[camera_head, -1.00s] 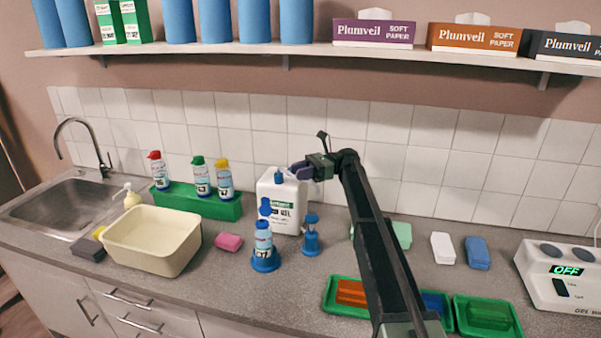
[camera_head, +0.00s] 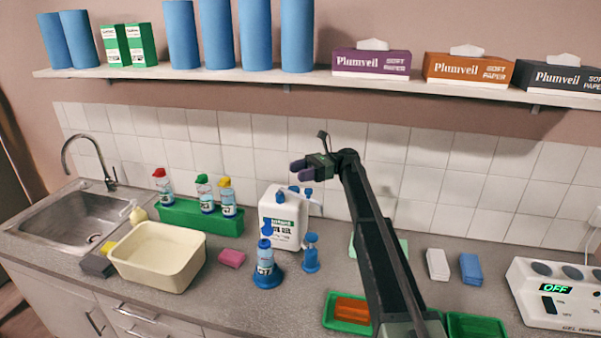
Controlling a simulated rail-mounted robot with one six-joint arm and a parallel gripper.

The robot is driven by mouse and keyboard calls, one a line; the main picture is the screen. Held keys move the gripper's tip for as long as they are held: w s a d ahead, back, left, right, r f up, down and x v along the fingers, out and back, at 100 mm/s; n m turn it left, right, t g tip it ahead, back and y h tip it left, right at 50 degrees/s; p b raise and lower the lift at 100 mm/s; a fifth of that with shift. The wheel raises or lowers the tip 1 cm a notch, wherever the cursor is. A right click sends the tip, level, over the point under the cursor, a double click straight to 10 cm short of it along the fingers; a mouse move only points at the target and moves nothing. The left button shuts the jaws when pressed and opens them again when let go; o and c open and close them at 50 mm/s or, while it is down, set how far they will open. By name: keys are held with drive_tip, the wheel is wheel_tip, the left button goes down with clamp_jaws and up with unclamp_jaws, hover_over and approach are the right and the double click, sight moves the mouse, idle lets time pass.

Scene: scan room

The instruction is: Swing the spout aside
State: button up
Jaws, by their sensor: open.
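A white gel canister (camera_head: 284,222) stands on the counter left of my arm, with blue fittings (camera_head: 294,190) on its top. A pale piece, perhaps the spout, juts from its upper right; its exact shape is too small to tell. Another curved spout, the metal sink tap (camera_head: 80,143), stands at the far left over the sink. My gripper (camera_head: 298,169) is open and empty, its dark purple-tipped fingers pointing left. In the picture it is just above the canister's top, with a small gap showing; depth is hard to judge.
A blue-capped bottle in a blue stand (camera_head: 267,277) and a small blue dispenser (camera_head: 311,254) stand in front of the canister. A green rack of bottles (camera_head: 180,216) and a cream basin (camera_head: 158,257) are left. Green trays (camera_head: 338,322) lie in front. A shelf (camera_head: 300,77) runs above.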

wheel_tip(320, 180, up, 12)
drive_tip(key=p, duration=1)
drive_tip(key=shift+f, duration=0.1)
